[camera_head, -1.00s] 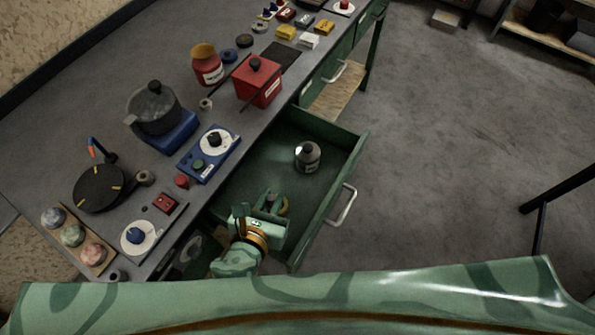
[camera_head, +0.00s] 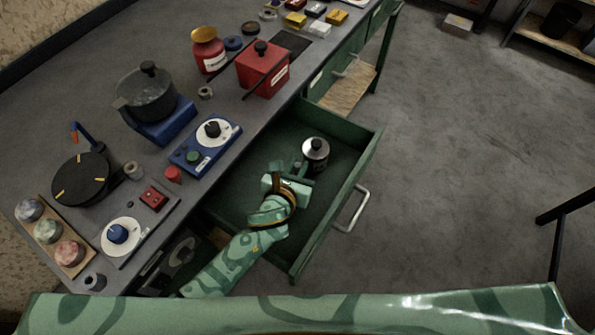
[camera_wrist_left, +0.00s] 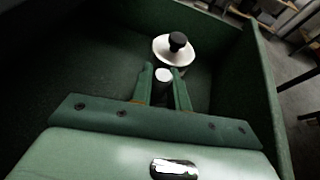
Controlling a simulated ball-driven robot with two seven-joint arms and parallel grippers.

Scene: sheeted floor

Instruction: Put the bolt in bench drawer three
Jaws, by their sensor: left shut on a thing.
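A green bench drawer (camera_head: 330,190) stands pulled out, with a grey bar handle on its front; its number cannot be read. My left gripper (camera_head: 297,167) is inside the drawer's outline, close to a grey bottle. In the left wrist view my left gripper (camera_wrist_left: 164,76) is shut on a small dark cylinder with a pale round top (camera_wrist_left: 164,74), seemingly the bolt. In the head view the bolt is too small or hidden to make out. The drawer's walls also show in the left wrist view (camera_wrist_left: 90,55). My right gripper is not in view.
The grey bottle with a black cap (camera_head: 316,152) stands in the drawer just beyond my fingers; it also shows in the left wrist view (camera_wrist_left: 175,48). The grey bench top (camera_head: 95,140) holds a pot (camera_head: 147,97), a red box (camera_head: 262,72) and other items. The drawer's near part is clear.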

